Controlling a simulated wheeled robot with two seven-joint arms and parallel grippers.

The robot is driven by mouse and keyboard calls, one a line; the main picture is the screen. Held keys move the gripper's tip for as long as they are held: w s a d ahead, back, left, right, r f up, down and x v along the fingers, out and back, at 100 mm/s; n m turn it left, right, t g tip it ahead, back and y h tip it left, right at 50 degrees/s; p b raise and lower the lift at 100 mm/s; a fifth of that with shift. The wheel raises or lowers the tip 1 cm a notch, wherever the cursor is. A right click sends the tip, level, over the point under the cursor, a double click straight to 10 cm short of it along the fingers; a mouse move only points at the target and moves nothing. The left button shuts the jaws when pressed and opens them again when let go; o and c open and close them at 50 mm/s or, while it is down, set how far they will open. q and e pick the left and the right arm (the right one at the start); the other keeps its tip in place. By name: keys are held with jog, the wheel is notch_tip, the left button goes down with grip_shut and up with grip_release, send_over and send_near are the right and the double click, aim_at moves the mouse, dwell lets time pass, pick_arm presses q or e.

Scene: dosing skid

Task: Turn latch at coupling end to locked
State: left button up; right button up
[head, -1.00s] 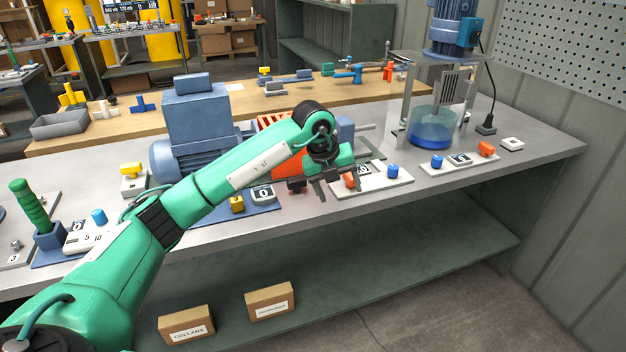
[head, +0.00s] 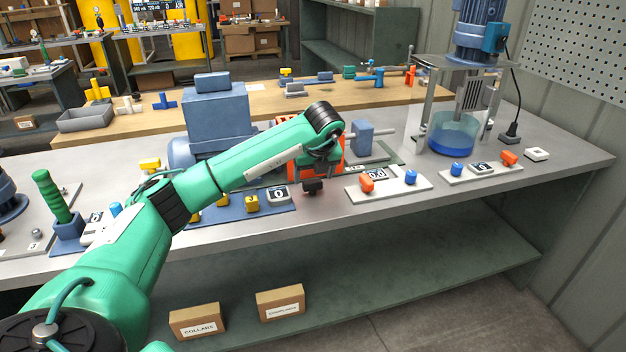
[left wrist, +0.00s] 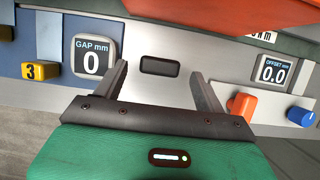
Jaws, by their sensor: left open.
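A small black latch handle (head: 312,187) sits at the bench's front side, below the orange guard (head: 290,131). In the left wrist view the black latch handle (left wrist: 158,66) shows as a rounded bar lying crosswise between my fingertips, apart from both. My left gripper (left wrist: 160,72) is open and empty, its two dark fingers on either side of the handle. In the head view my green left arm reaches in from the left, and its wrist covers part of the orange guard. The gap between gripper and handle in height cannot be told. My right gripper is not in view.
A "GAP mm" display (left wrist: 93,60) reading 0 and a yellow block (left wrist: 40,71) are left of the fingers. An "OFFSET mm" display (left wrist: 274,72), an orange knob (left wrist: 241,106) and a blue knob (left wrist: 301,117) are on the right. A blue motor (head: 215,115) stands behind my arm.

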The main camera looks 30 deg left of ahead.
aim_at(313, 181)
pick_arm(q)
jog(key=x, duration=0.3)
jog(key=shift+f, duration=0.1)
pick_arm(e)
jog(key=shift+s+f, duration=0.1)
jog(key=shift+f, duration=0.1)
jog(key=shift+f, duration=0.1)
pick_arm(q)
jog(key=c, duration=1)
